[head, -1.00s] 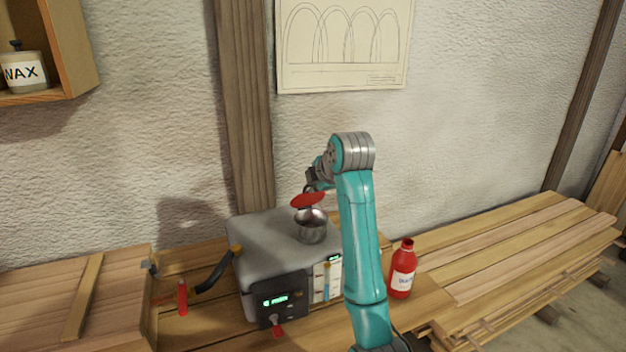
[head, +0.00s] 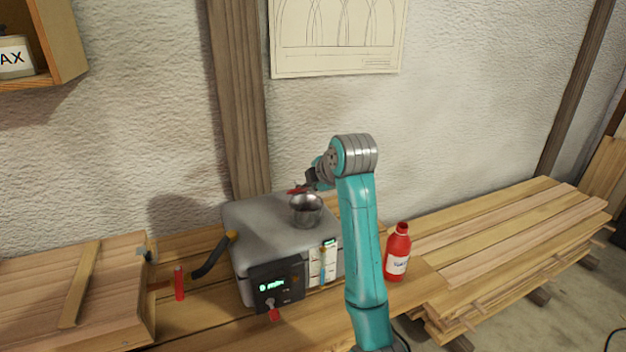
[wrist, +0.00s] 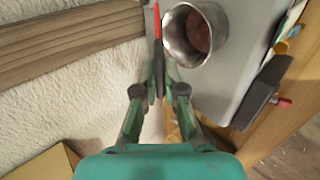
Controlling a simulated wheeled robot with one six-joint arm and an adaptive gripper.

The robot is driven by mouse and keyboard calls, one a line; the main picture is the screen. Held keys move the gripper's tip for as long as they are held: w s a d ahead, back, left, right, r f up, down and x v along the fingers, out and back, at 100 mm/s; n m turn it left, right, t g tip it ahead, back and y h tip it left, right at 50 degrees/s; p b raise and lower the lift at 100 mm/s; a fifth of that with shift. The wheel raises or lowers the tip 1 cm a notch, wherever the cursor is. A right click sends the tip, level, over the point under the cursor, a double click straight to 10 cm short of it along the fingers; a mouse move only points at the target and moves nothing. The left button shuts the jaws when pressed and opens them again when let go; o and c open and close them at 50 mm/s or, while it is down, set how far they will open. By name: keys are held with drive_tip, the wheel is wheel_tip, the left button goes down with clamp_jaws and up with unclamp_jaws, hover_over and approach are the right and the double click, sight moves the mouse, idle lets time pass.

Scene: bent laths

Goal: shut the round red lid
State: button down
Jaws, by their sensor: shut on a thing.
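The round red lid (head: 297,191) shows in the head view as a thin red sliver at the back left of the open metal neck (head: 306,212) on top of the grey box. In the wrist view the lid (wrist: 157,22) is a narrow red strip, seen edge-on beside the rim of the neck (wrist: 218,28). The neck's mouth is uncovered and its inside shows. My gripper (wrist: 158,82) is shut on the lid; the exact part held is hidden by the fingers. In the head view my gripper (head: 309,181) is small and partly hidden by my arm.
The grey box (head: 250,215) stands on a wooden bench, with a dark control panel (head: 278,286) and a red knob (head: 273,314) in front. The wall is close behind.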

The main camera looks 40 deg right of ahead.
drive_tip(key=shift+s+a+f, duration=0.15)
drive_tip(key=shift+s+f, duration=0.35)
drive_tip(key=shift+f, duration=0.15)
drive_tip(key=shift+s+a+f, duration=0.15)
drive_tip(key=shift+s+f, duration=0.3)
drive_tip(key=shift+f, duration=0.3)
drive_tip(key=shift+s+a+f, duration=0.1)
drive_tip(key=shift+s+f, duration=0.2)
drive_tip(key=shift+f, duration=0.5)
drive_tip(key=shift+s+a+f, duration=0.1)
drive_tip(key=shift+s+f, duration=0.2)
drive_tip(key=shift+f, duration=0.45)
drive_tip(key=c, duration=0.9)
unclamp_jaws()
drive_tip(key=shift+r, duration=0.1)
drive_tip(key=v, duration=0.9)
